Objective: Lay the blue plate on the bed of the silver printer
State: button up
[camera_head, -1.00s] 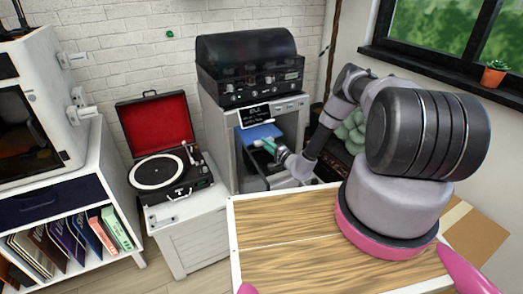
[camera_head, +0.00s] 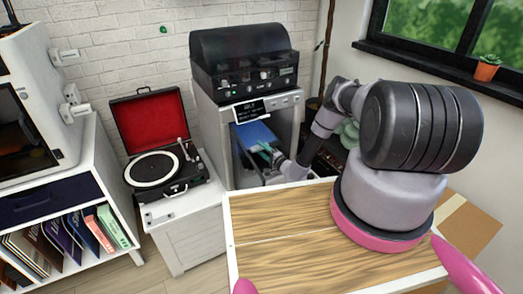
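The silver printer (camera_head: 299,119) stands against the back wall, its front open and a small dark display at its top. The blue plate (camera_head: 254,132) is inside the opening, in the upper part of it and roughly level. My gripper (camera_head: 264,149) reaches in from the right and is at the plate's front edge. It appears shut on that edge, though the fingers are small in view. The bed is mostly hidden by the plate and my arm, so I cannot tell whether the plate touches it.
A black lidded machine (camera_head: 245,65) sits on top of the printer. A record player (camera_head: 155,168) with an open red lid stands on a white cabinet (camera_head: 190,235) to the left. A wooden-topped table (camera_head: 290,235) lies in front. A shelf with records is at far left.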

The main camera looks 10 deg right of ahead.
jog(key=v, duration=1.2)
jog(key=shift+d, duration=0.1)
